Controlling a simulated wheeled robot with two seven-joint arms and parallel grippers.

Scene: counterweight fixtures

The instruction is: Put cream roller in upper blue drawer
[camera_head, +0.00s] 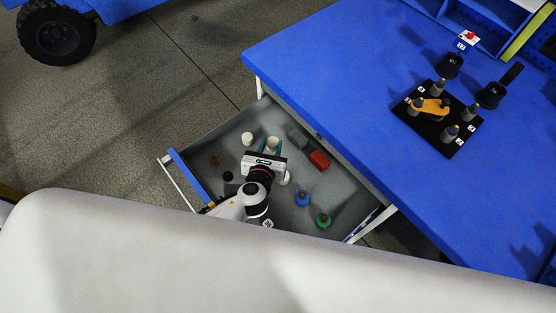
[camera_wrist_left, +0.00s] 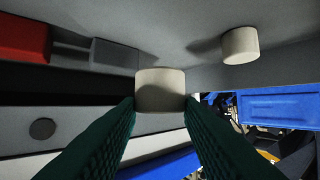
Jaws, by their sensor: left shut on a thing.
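The blue-fronted drawer (camera_head: 188,178) under the blue bench top is pulled open, showing its grey inside. My left gripper (camera_head: 271,147) is over it, its teal fingers shut on a cream roller (camera_head: 272,143). In the left wrist view the held roller (camera_wrist_left: 160,90) sits between the two fingertips (camera_wrist_left: 160,104). I cannot tell whether it touches the drawer floor. Another cream roller (camera_head: 247,139) stands in the drawer, left of the gripper; it also shows in the wrist view (camera_wrist_left: 240,46). A third pale piece (camera_head: 285,178) is partly hidden by my gripper. My right gripper is out of view.
The drawer also holds a red block (camera_head: 319,160), a grey block (camera_head: 297,139), a blue piece (camera_head: 302,198), a green piece (camera_head: 323,220) and small dark pieces. On the bench top (camera_head: 330,80) lies a black plate (camera_head: 440,133) with fixtures. Bench top's left part is clear.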

